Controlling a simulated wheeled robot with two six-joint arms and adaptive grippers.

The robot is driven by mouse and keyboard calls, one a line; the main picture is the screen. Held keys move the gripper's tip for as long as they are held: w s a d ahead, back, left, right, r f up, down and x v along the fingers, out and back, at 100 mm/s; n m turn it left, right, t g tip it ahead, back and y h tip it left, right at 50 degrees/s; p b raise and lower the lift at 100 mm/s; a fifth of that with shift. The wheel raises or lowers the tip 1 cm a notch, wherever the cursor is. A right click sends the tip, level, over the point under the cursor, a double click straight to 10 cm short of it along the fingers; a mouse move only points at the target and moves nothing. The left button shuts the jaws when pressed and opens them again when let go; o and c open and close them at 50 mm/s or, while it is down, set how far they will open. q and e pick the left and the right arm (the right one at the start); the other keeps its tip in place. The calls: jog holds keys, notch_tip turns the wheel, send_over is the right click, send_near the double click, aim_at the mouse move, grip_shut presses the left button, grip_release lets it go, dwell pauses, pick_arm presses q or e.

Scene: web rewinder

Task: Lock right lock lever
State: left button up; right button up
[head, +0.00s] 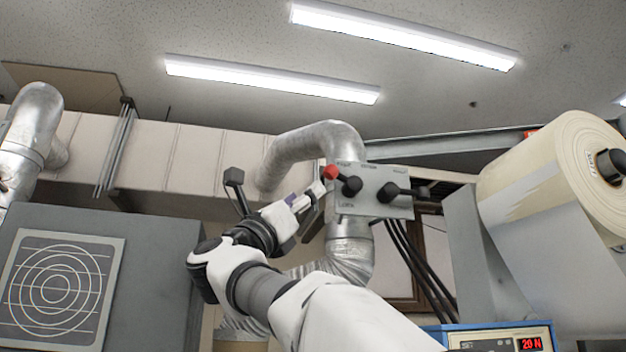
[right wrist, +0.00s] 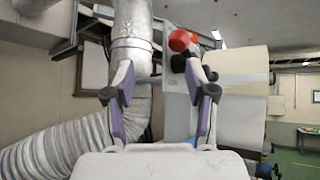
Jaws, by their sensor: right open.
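A grey lever panel (head: 372,205) hangs in the middle of the head view, with "LOCK" printed near its lower left. A lever with a red knob (head: 331,172) points up and left from a black hub (head: 352,186). A second lever with a black knob (head: 422,192) points right. My right gripper (head: 320,190) is open and empty, just left of the panel and below the red knob. In the right wrist view, the red knob (right wrist: 179,40) shows beyond the right finger, above the gap between the fingers (right wrist: 160,78). Contact cannot be told. My left gripper is out of view.
A large cream roll (head: 545,175) stands at the right. A silver duct (head: 350,250) runs behind the panel, and black cables (head: 410,260) hang below it. A grey cabinet (head: 150,260) is at the left. A blue display unit (head: 495,338) sits at the lower right.

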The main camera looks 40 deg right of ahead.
aim_at(328, 175)
jog(key=shift+m, duration=0.3)
jog(key=s+r+p, duration=0.1)
jog(key=s+d+r+p, duration=0.1)
jog(key=s+d+r, duration=0.1)
jog(key=r, duration=0.1)
jog(key=shift+s+d+r+p, duration=0.1)
jog(key=shift+s+d+p, duration=0.15)
jog(key=shift+s+p, duration=0.15)
jog(key=w+d+r+p, duration=0.2)
jog(key=d, duration=0.1)
jog(key=shift+w+p, duration=0.2)
jog(key=shift+p, duration=0.1)
jog(key=shift+w+d, duration=0.15)
jog(key=shift+w, duration=0.05)
jog(key=shift+s, duration=0.65)
jog(key=c, duration=0.5)
jog(key=shift+a, duration=0.2)
grip_shut()
jog(key=shift+w, duration=0.25)
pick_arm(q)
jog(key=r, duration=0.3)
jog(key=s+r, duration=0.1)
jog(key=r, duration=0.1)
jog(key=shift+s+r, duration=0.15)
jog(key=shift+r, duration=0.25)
pick_arm(e)
jog(key=shift+s, duration=0.1)
